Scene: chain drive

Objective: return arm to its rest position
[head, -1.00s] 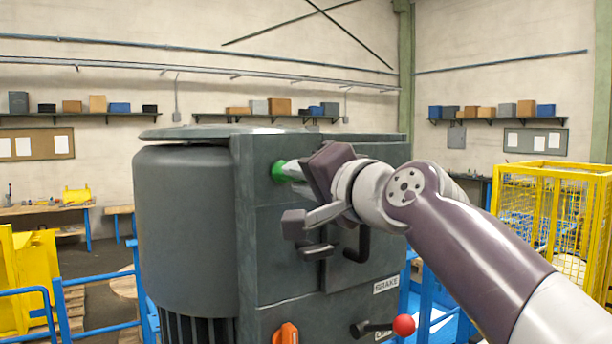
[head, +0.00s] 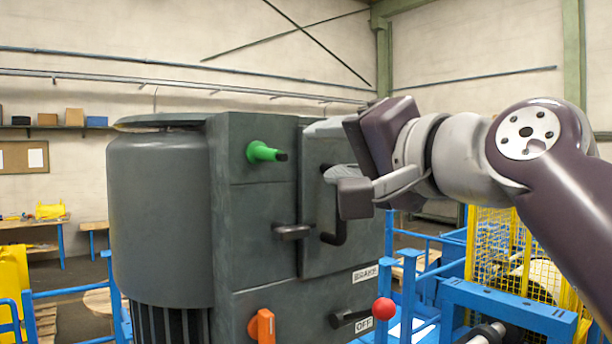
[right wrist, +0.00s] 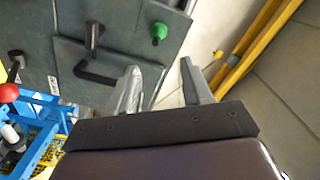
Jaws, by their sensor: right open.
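My right gripper (head: 345,182) is in front of the right part of the dark grey machine housing (head: 255,215) in the head view. Its fingers are apart with nothing between them; the right wrist view shows the two fingers (right wrist: 164,88) spread and empty. My right arm comes in from the right edge. A green knob (head: 262,152) sticks out of the housing, left of the gripper and apart from it. The green knob also shows in the right wrist view (right wrist: 159,31). My left gripper is out of view.
A black handle (head: 335,225) and a dark lever (head: 292,231) stick out below the gripper. A red ball lever (head: 383,308) and an orange handle (head: 262,326) sit lower. Blue rails (head: 410,290) and a yellow mesh cage (head: 500,250) stand at the right.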

